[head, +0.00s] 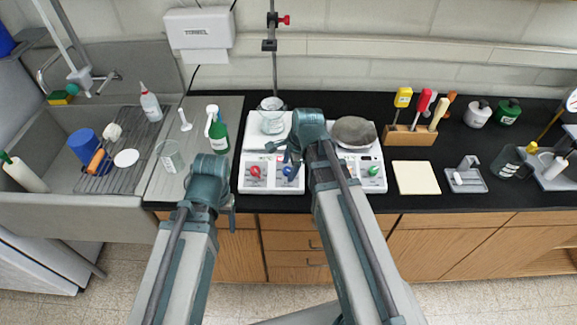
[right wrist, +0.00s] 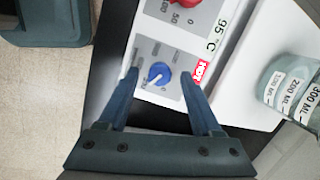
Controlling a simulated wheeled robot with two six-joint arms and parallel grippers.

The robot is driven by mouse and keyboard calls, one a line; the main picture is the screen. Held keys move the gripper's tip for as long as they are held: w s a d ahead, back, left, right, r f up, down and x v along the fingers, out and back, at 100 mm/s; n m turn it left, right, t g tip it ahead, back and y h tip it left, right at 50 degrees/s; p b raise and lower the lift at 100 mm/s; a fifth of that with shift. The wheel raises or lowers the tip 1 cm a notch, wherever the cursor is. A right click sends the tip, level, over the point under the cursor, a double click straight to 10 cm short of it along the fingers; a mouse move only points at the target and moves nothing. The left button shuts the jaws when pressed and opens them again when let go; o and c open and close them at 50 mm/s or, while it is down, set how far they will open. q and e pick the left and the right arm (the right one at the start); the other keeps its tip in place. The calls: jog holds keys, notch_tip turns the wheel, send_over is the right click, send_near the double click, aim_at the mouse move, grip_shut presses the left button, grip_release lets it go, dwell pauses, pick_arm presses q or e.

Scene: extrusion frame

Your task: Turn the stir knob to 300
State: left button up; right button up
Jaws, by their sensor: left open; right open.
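The blue knob (head: 287,171) sits on the front panel of the left hotplate (head: 244,183), beside a red knob (head: 255,171). In the right wrist view the blue knob (right wrist: 158,72) lies between the spread fingers of my right gripper (right wrist: 160,80); I see a gap on both sides. Its white mark points toward the lower left there. The tiny dial numbers are mostly unreadable. In the head view my right gripper (head: 289,155) is partly hidden by its arm. My left gripper (head: 232,208) is in front of the counter edge, away from the hotplate, seemingly empty.
A glass beaker (head: 272,122) stands on the left hotplate; a graduated one (right wrist: 290,85) shows in the right wrist view. A second hotplate (head: 352,180) with a grey rounded object (head: 354,132) stands close on the right. A green bottle (head: 218,135) stands to the left.

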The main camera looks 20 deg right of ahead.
jog(key=p+v, duration=1.1)
jog(key=v, duration=0.1)
jog(key=shift+r+p, duration=0.35)
jog(key=shift+r, duration=0.05)
jog(key=shift+a+f, duration=0.1)
jog(key=shift+f, duration=0.05)
jog(key=s+a+f+n+g+h+b, duration=0.1)
jog(key=s+a+f+n+b, duration=0.4)
jog(key=f+n+b, duration=0.3)
jog(key=s+a+f+n+g+h+b, duration=0.1)
jog(key=s+a+f+n+b, duration=0.5)
jog(key=n, duration=0.7)
notch_tip(320, 180, down, 3)
jog(key=shift+s+a+r+n+g+h+b, duration=0.25)
jog(key=shift+a+n+h+b, duration=0.2)
jog(key=shift+a+b, duration=0.55)
